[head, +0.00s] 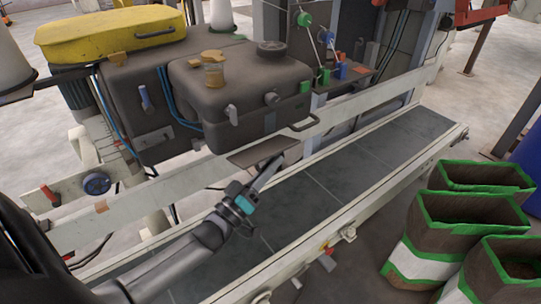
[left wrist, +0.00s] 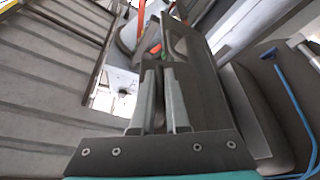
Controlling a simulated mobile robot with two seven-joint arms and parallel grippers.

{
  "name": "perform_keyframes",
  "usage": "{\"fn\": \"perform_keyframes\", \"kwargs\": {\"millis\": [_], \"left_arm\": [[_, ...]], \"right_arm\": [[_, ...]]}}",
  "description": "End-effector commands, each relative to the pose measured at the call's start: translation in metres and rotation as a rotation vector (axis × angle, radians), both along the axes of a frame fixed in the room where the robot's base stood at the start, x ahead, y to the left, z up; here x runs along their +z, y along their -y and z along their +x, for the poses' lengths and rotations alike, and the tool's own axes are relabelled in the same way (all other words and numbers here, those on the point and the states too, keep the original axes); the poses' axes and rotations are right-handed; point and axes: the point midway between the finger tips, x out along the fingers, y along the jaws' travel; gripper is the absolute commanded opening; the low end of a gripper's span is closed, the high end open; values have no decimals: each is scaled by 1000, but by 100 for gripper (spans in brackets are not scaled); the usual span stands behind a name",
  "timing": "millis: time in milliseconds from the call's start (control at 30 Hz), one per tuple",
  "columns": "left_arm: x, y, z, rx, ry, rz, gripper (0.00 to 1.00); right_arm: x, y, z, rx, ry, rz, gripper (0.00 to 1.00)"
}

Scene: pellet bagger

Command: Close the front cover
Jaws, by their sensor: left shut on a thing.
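The front cover appears to be the thin dark brown plate (head: 262,151) that juts out, near flat, below the front of the dark machine housing (head: 240,97). My left gripper (head: 274,166) reaches up from the lower left over the conveyor, its fingertips at the plate's underside and right end. In the left wrist view, the two fingers (left wrist: 161,95) are closed together against a dark panel (left wrist: 197,75). The fingers hide the exact spot of the grip. My right gripper is not in view.
The grey conveyor belt (head: 345,185) runs under my left arm, with a pale rail (head: 355,108) behind it. Brown sacks with green rims (head: 462,215) stand at the right. A yellow lid (head: 112,32) lies at the upper left.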

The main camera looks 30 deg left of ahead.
Motion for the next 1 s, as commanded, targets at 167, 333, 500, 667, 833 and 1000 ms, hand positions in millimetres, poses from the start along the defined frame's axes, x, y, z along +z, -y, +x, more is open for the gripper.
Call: {"fn": "perform_keyframes", "kwargs": {"millis": [167,333,500,667,833,1000], "left_arm": [[19,0,0,3,-70,-157,0],[31,-1,0,2,-131,-307,0],[42,-4,1,3,-193,-457,0],[51,-8,3,2,-251,-596,0],[60,-15,5,2,-312,-742,0],[66,-21,8,2,-367,-873,0]], "right_arm": [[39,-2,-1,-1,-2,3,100],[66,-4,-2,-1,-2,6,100],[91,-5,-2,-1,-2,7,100],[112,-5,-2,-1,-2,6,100],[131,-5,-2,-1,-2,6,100],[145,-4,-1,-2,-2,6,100]]}}
